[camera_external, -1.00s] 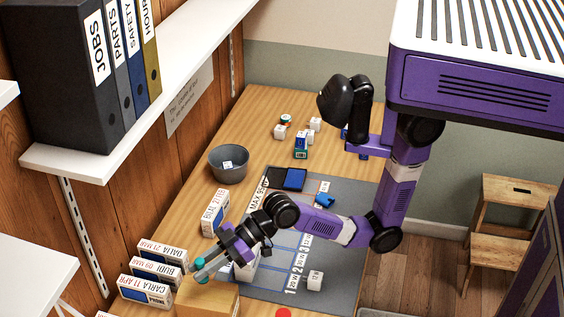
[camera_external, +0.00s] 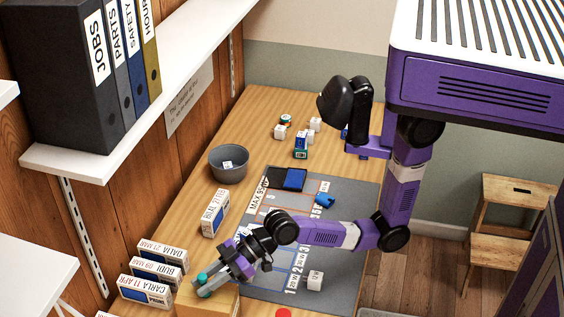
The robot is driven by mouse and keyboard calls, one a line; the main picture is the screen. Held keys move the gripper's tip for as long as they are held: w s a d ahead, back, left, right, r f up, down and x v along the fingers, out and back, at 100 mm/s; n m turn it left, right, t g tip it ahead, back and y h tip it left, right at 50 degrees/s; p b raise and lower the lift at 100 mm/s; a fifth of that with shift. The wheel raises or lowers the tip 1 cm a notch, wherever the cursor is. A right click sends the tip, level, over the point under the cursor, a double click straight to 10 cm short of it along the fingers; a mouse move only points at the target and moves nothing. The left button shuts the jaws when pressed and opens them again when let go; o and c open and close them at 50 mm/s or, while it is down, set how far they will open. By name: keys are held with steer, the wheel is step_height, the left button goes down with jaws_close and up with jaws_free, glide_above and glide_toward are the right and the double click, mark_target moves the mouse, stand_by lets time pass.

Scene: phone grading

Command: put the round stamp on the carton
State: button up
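A teal-topped round stamp (camera_external: 202,277) is at the tips of my gripper (camera_external: 207,284), in the lower left of the external view. The grey fingers look closed around it, and hide most of its body. The brown carton (camera_external: 228,303) is directly below, at the picture's bottom edge. The stamp and fingertips are low over the carton's top; I cannot tell whether the stamp touches it.
White labelled phone boxes (camera_external: 146,290) stand left of the carton, and another box (camera_external: 215,213) stands farther back. A grey mat (camera_external: 345,215) with a blue ink pad (camera_external: 294,179) lies to the right. A grey bowl (camera_external: 229,164) is behind.

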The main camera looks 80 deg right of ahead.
steer(key=shift+o, duration=1.4)
steer(key=shift+r, duration=0.15)
steer(key=v, duration=1.2)
steer(key=shift+b, duration=0.3)
steer(key=shift+r, duration=0.1)
